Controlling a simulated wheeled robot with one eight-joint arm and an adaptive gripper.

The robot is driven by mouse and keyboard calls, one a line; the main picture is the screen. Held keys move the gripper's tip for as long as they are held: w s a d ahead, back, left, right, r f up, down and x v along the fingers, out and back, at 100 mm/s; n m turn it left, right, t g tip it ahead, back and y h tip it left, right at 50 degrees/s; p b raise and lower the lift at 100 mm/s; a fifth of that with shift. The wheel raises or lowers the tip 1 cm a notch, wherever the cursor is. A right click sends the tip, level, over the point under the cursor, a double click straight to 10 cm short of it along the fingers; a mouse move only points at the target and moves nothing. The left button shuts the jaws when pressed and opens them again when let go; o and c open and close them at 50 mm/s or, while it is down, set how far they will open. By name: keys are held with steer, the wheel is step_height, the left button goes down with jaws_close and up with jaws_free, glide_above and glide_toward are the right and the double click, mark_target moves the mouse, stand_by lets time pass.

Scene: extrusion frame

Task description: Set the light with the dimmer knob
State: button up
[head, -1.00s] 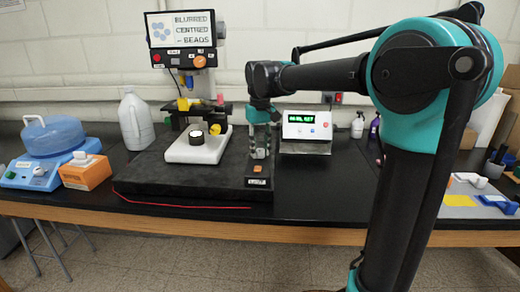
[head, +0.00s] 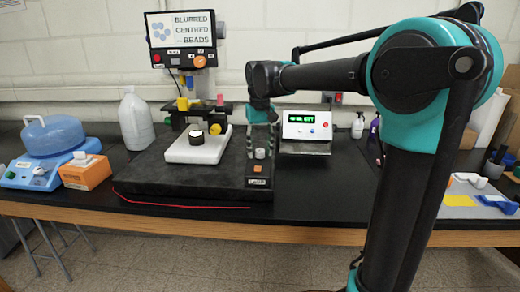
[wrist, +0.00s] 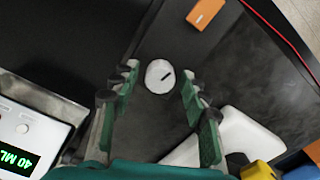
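The dimmer knob (wrist: 160,76) is a round white knob with a dark pointer line. It stands on the dark platform (head: 150,176), and in the head view the knob (head: 260,153) shows below my gripper (head: 260,146). In the wrist view my gripper (wrist: 160,82) is open, with one finger on each side of the knob and visible gaps to it. An orange square button (head: 257,168) sits in front of the knob. The microscope (head: 190,100) stands left of my gripper, with a screen (head: 183,26) reading "BLURRED CENTRED - BEADS".
A box with a green display (head: 306,124) stands right of my gripper. A white jug (head: 135,118), an orange box (head: 85,173) and a blue device (head: 33,172) are on the left. A red cord (head: 185,205) runs along the platform's front.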

mark_target(260, 150)
steer(key=shift+r, duration=0.1)
step_height(260, 150, up, 12)
stand_by(0.7)
